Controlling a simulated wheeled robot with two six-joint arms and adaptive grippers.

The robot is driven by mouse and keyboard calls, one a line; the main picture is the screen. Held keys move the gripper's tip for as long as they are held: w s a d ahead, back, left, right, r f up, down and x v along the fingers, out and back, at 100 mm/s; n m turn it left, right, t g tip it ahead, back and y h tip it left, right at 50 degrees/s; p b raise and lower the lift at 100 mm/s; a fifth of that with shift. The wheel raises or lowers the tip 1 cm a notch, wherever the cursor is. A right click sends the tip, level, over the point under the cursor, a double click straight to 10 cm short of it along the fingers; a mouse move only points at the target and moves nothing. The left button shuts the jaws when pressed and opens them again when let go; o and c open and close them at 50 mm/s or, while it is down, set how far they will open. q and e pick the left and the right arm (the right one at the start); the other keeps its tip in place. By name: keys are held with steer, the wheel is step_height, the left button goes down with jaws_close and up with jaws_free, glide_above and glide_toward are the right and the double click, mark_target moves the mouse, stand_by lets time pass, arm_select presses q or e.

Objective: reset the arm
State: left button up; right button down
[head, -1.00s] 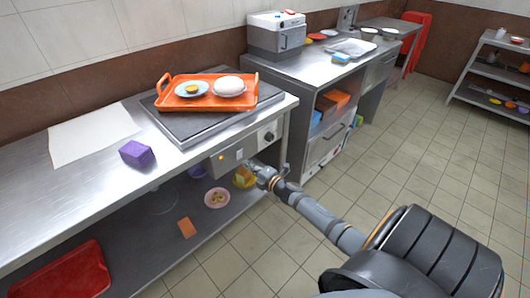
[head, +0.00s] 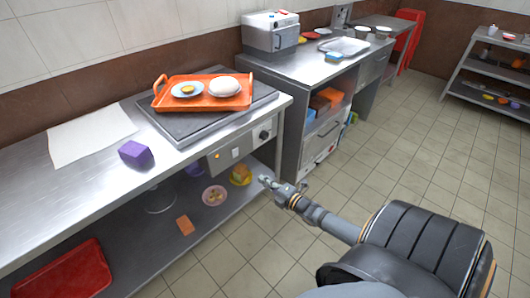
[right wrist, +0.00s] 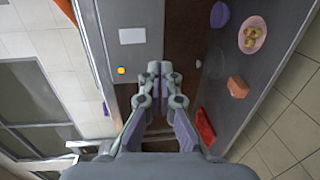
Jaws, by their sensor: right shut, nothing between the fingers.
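My right gripper (head: 268,184) is in front of the steel counter, below its top and near the control panel (head: 233,154) with its orange light and white switch. It touches nothing that I can see. In the right wrist view its fingers (right wrist: 159,72) are together and empty. The panel's white switch (right wrist: 132,36) and orange light (right wrist: 121,71) show to the left of the fingers there. My left gripper is in neither view.
An orange tray (head: 213,104) with a plate and a white bun sits on the dark hob (head: 263,95). A purple block (head: 134,153) lies on the counter. The lower shelf holds a red tray (head: 62,270), a pink bowl (head: 214,196) and an orange block (head: 185,226). The tiled floor is clear.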

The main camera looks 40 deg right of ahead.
steer(key=shift+f, duration=0.1)
stand_by(0.3)
steer(key=s+d+f+m+g+h, duration=0.1)
steer(key=s+f+m+g+h, duration=0.15)
steer(key=s+f+m, duration=0.65)
steer(key=s+d+f+m+g+h, duration=0.1)
steer(key=s+f+g, duration=0.3)
steer(key=f, duration=1)
steer(key=s+a+f+m+g, duration=0.4)
steer(key=s+f, duration=0.5)
steer(key=s, duration=0.1)
steer(key=s+a+f+m+g+y, duration=0.15)
steer(key=s+a+f, duration=0.25)
steer(key=s, duration=0.4)
steer(key=s+a+f+m+g, duration=0.3)
steer(key=s+a, duration=0.1)
steer(key=s, duration=0.3)
step_height(320, 180, up, 12)
steer(key=s+p, duration=0.1)
steer(key=p, duration=1.1)
steer(key=shift+s+a+p, duration=0.3)
steer(key=shift+s+a, duration=0.05)
steer(key=shift+s, duration=0.05)
